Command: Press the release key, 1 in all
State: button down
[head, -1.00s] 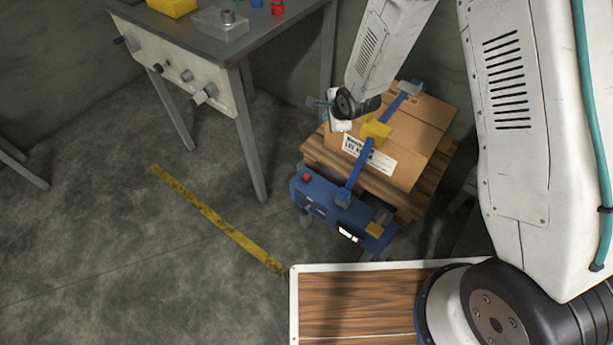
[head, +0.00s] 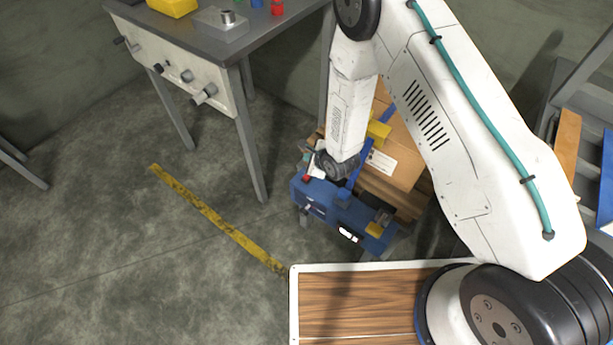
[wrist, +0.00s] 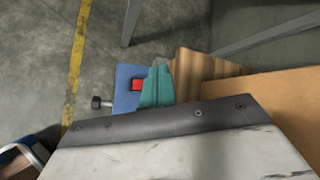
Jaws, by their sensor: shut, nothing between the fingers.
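The blue unit (head: 335,207) stands on the floor at the front of a strapped carton. A red key (head: 306,178) sits on its left end, and a yellow piece (head: 375,229) on its right end. I cannot tell from markings which is the release key. My gripper (head: 309,160) is shut and empty, pointing down over the left end, close to the red key. In the wrist view the teal fingertips (wrist: 156,88) are right beside the red key (wrist: 137,85) and may cover its edge. I cannot tell whether they touch it.
The carton (head: 400,150) with a blue strap rests on wooden boards behind the unit. A grey workbench (head: 270,35) with knobs stands at the left back. Open floor with a yellow line (head: 215,217) lies to the left. A wood-topped panel (head: 355,300) is in front.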

send_over(309, 180)
jog(key=shift+a+f, duration=0.1)
jog(key=shift+f, duration=4.05)
jog(key=shift+f, duration=0.4)
jog(key=shift+f, duration=0.45)
jog(key=shift+r, duration=0.85)
notch_tip(309, 180, up, 5)
jog(key=shift+r, duration=0.1)
